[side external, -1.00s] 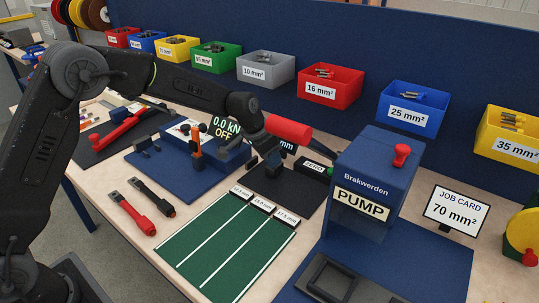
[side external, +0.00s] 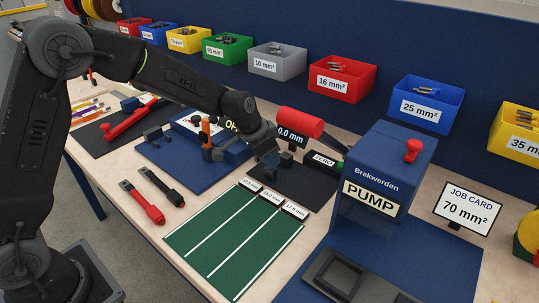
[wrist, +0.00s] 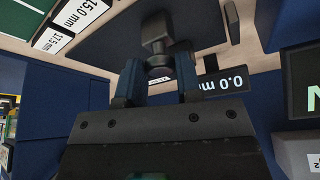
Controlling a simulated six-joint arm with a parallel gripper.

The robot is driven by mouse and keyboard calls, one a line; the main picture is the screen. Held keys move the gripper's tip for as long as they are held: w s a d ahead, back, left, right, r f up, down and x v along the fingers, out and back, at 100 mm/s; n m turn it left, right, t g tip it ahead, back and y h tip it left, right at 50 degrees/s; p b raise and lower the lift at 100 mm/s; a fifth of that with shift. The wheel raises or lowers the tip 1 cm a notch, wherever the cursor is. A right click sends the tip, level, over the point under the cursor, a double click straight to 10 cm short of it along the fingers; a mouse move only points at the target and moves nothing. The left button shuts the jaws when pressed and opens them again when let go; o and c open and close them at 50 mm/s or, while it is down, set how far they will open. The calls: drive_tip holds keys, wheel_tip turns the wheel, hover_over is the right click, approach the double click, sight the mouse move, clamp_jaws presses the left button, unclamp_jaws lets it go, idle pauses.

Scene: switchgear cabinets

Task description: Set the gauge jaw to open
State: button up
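The gauge stands on a black mat, with its display reading 0.0 mm (side external: 290,135) in the side external view. The display also shows upside down in the wrist view (wrist: 222,84). A dark grey jaw block with a rounded knob (wrist: 157,45) shows between and just beyond my fingers in the wrist view. My gripper (side external: 268,162) points down at the gauge, and it also shows in the wrist view (wrist: 160,80). Its two fingers are apart, with a gap around the block. I cannot tell whether either finger touches it. My gripper partly hides the gauge in the side external view.
A red cylinder (side external: 300,122) is close behind the gripper. A ZERO button box (side external: 322,162) stands to the right, before the blue pump (side external: 385,175). A green striped mat (side external: 230,240) lies in front. The blue press (side external: 215,140) is left, partly behind my arm.

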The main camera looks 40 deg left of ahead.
drive_tip(key=o, duration=0.5)
drive_tip(key=shift+s, duration=0.15)
drive_tip(key=shift+c, duration=0.2)
drive_tip(key=v, duration=1.4)
drive_tip(key=s+a+r+n+t+y, duration=0.1)
drive_tip(key=s+n, duration=0.3)
drive_tip(key=s, duration=2.1)
drive_tip(key=shift+s+a+y, duration=0.25)
drive_tip(key=shift+a+y, duration=0.15)
drive_tip(key=shift+a, duration=0.45)
